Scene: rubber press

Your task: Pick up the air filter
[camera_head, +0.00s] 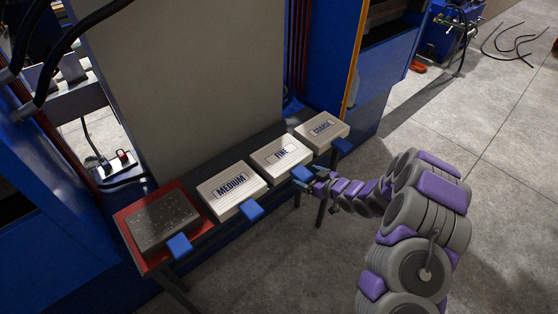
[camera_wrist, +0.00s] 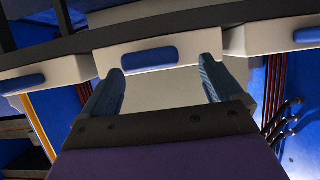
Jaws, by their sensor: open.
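Three pale filter-like blocks stand in a row on a dark shelf, labelled MEDIUM (camera_head: 232,197), FINE (camera_head: 272,166) and COARSE (camera_head: 309,137). Each has a blue tab at its front. My gripper (camera_head: 309,173) is at the front of the FINE block, close to its blue tab (camera_head: 299,174). In the wrist view my gripper (camera_wrist: 162,82) is open and empty, its two fingers spread to either side of a pale block's front (camera_wrist: 192,45) with a blue tab (camera_wrist: 150,57). Whether the fingers touch it, I cannot tell. Labels do not show there.
A dark speckled block (camera_head: 160,220) lies on a red tray (camera_head: 125,217) at the row's left end. A tall grey panel (camera_head: 190,80) and blue machine frame (camera_head: 335,50) rise behind the shelf (camera_head: 210,232). The concrete floor (camera_head: 480,180) at right is mostly clear.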

